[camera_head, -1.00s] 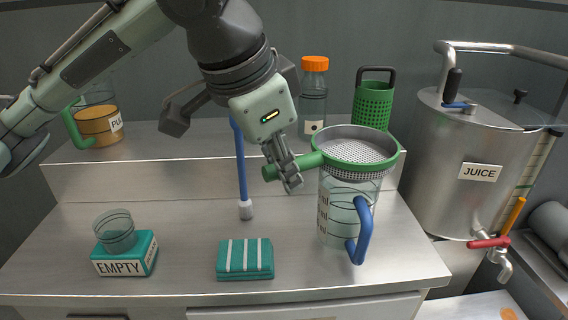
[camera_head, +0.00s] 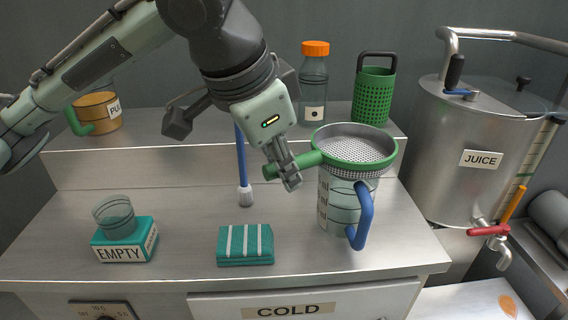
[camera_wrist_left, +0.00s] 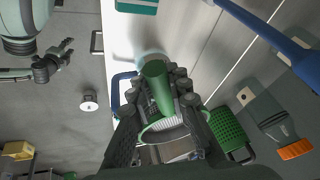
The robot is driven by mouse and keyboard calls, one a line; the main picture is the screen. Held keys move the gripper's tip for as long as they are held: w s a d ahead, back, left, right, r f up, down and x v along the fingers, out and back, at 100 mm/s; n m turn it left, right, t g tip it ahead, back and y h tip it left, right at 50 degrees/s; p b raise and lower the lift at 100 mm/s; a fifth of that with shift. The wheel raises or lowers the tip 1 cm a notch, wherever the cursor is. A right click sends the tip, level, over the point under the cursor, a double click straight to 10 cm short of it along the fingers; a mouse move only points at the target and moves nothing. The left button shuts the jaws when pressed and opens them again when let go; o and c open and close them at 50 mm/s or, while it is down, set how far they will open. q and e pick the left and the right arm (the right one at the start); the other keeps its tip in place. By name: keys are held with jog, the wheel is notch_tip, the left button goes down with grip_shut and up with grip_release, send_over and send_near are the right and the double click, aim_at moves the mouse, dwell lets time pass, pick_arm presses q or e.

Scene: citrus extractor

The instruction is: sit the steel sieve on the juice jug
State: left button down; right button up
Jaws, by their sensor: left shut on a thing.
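The steel sieve (camera_head: 353,146) has a green rim, a mesh bowl and a green handle (camera_head: 308,163). My left gripper (camera_head: 284,172) is shut on that handle and holds the sieve level above the juice jug. The jug (camera_head: 338,207) is clear with a blue handle and stands upright at the counter's right. The sieve hides the jug's rim, so I cannot tell whether they touch. In the left wrist view the handle (camera_wrist_left: 155,82) points out between the fingers. My right gripper (camera_wrist_left: 68,48) shows small at the left there, its fingers apart.
A teal cloth (camera_head: 245,245) and a glass on a teal EMPTY block (camera_head: 125,245) lie left. A blue-handled tool (camera_head: 243,165) stands behind. An orange-capped bottle (camera_head: 314,85) and green basket (camera_head: 374,95) stand on the ledge. The steel JUICE tank (camera_head: 465,130) is right.

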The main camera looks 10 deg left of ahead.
pick_arm(q)
jog(key=c, duration=1.4)
grip_release()
jog(key=shift+o, duration=0.2)
jog(key=v, duration=1.2)
